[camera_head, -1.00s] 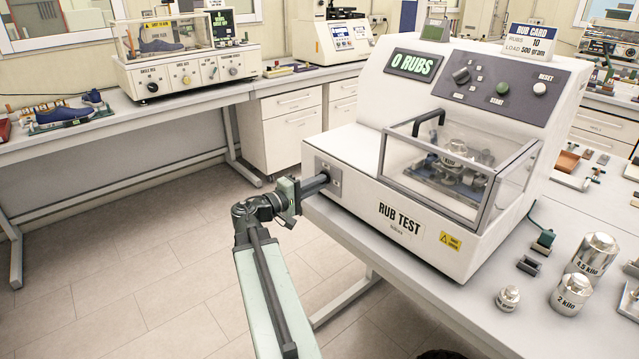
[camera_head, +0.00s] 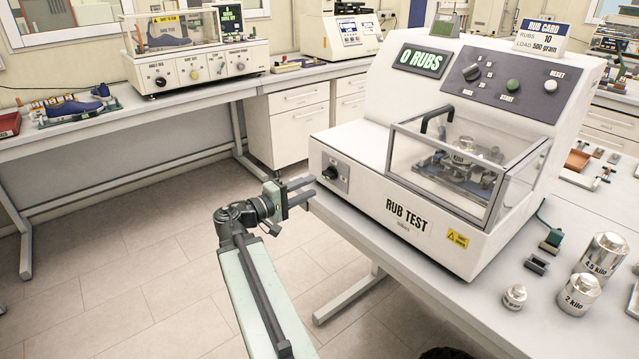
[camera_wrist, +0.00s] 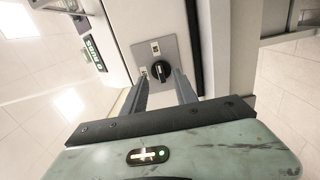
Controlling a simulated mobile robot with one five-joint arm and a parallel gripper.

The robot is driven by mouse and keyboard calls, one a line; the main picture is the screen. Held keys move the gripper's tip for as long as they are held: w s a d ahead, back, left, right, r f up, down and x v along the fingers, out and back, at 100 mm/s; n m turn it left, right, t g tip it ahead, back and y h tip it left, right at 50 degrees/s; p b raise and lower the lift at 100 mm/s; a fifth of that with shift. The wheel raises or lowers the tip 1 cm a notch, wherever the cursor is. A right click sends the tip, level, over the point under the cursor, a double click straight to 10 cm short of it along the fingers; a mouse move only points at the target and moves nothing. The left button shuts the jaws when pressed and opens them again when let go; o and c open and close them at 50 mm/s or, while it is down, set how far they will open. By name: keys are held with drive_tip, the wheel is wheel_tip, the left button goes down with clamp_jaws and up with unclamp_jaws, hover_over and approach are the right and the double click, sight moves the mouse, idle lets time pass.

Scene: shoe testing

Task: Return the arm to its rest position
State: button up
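My gripper (camera_head: 306,189) is to the left of the rub test machine (camera_head: 400,165), just off its front left corner. Its two fingers are apart with nothing between them. In the wrist view the fingers (camera_wrist: 160,88) point at a black rotary knob (camera_wrist: 161,70) on a grey plate on the machine's side. The knob (camera_head: 331,172) also shows in the head view, a short gap beyond the fingertips. The machine's display reads 0 RUBS. A 1 kilo weight (camera_head: 462,150) sits inside the closed clear cover (camera_head: 470,172).
Metal weights (camera_head: 576,295) stand on the table at the right, with a small one (camera_head: 514,297) nearer. A card sign (camera_head: 540,33) stands on the machine. Another bench (camera_head: 170,112) with a tester and a blue shoe (camera_head: 68,108) is at the left. The floor between is clear.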

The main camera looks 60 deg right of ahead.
drive_tip(key=shift+w+a, duration=0.15)
drive_tip(key=shift+a, duration=0.35)
drive_tip(key=w+a+n+t+y+p, duration=0.3)
drive_tip(key=w+a+t+p, duration=0.4)
drive_tip(key=w+a, duration=0.75)
drive_tip(key=a+f+y+p, duration=0.1)
drive_tip(key=a+f+y, duration=0.3)
drive_tip(key=a, duration=0.7)
drive_tip(key=a+f+y+p, duration=0.1)
drive_tip(key=a+f+y, duration=0.3)
drive_tip(key=a, duration=0.8)
drive_tip(key=a+f+n+g+y+p, duration=0.1)
drive_tip(key=a+f+y, duration=0.4)
drive_tip(key=a, duration=0.6)
drive_tip(key=shift+a+y+p, duration=0.3)
drive_tip(key=shift+a+y, duration=0.1)
drive_tip(key=shift+y, duration=0.1)
